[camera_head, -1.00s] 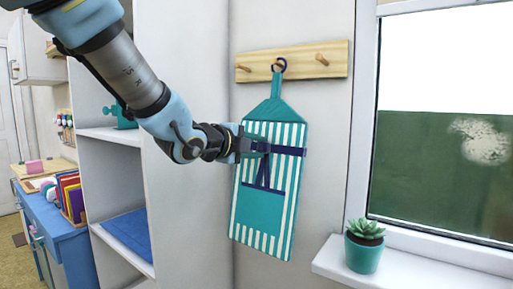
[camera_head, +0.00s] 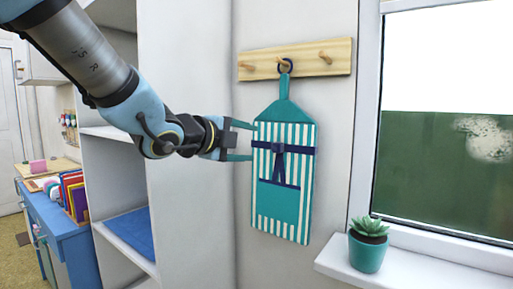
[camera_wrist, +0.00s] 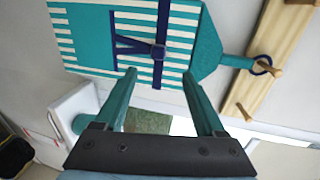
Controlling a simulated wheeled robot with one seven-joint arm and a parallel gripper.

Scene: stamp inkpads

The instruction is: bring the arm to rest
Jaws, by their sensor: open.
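My gripper (camera_head: 246,141) is open, with nothing between its two teal fingers. In the head view its fingertips are at the left edge of a teal and white striped apron (camera_head: 282,205). The apron hangs by a dark ring from a peg of a wooden rail (camera_head: 300,59) on the wall. In the wrist view my gripper (camera_wrist: 160,77) points toward the apron (camera_wrist: 85,45), whose navy band and bow face the camera. I cannot tell whether a fingertip touches the apron.
A white shelf unit (camera_head: 150,200) stands left of the apron, close to my arm. A potted succulent (camera_head: 367,250) stands on the window sill (camera_head: 420,273) at the right. A blue cabinet (camera_head: 62,240) is at the far left. The wall below the apron is clear.

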